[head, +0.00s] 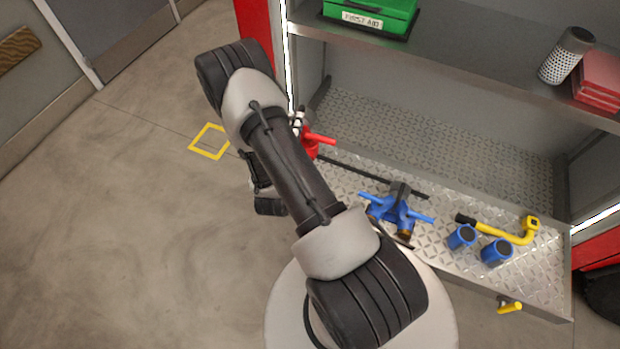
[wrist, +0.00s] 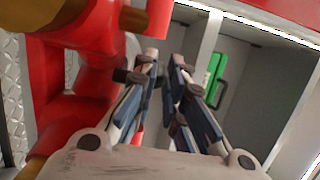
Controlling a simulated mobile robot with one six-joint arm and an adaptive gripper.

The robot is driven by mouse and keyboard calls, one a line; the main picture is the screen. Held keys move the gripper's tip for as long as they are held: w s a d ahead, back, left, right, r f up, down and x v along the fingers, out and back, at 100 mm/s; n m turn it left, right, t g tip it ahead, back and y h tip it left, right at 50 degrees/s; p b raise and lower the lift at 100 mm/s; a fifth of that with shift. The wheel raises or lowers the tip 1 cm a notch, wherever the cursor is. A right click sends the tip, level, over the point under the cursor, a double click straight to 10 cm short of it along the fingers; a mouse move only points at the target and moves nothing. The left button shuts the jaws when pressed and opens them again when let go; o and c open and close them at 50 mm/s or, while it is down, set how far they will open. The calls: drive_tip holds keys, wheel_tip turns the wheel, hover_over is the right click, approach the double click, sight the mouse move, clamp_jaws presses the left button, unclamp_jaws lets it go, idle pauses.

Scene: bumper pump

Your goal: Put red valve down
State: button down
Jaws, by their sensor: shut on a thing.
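The red valve (head: 312,145) shows in the head view beside my arm, over the left end of the metal shelf, partly hidden by the arm. In the wrist view the red valve (wrist: 95,60) is large and close at the left, with brassy ends. My gripper (wrist: 165,68) has its fingers close together against the valve, shut on it. The exact grip point is hidden. In the head view my gripper (head: 298,124) is mostly behind my arm. I cannot tell whether the valve touches the shelf.
The diamond-plate shelf (head: 440,145) is bare toward the back. A green first aid box (head: 370,12) stands above. A yellow square (head: 210,142) marks the floor.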

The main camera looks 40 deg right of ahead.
drive_tip(key=shift+m+g+h, duration=0.5)
drive_tip(key=shift+g+h, duration=0.1)
drive_tip(key=shift+g, duration=0.1)
drive_tip(key=s+d+f, duration=0.1)
drive_tip(key=s+f, duration=0.1)
drive_tip(key=shift+s+d+f, duration=0.15)
drive_tip(key=shift+s+d, duration=0.2)
drive_tip(key=shift+s, duration=0.05)
wheel_tip(320, 180, down, 19)
drive_tip(key=b, duration=0.6)
drive_tip(key=c, duration=2.1)
unclamp_jaws()
drive_tip(key=shift+s+f, duration=0.1)
drive_tip(key=shift+f, duration=0.15)
drive_tip(key=o, duration=0.4)
drive_tip(key=shift+o, duration=0.2)
drive_tip(key=shift+r, duration=0.1)
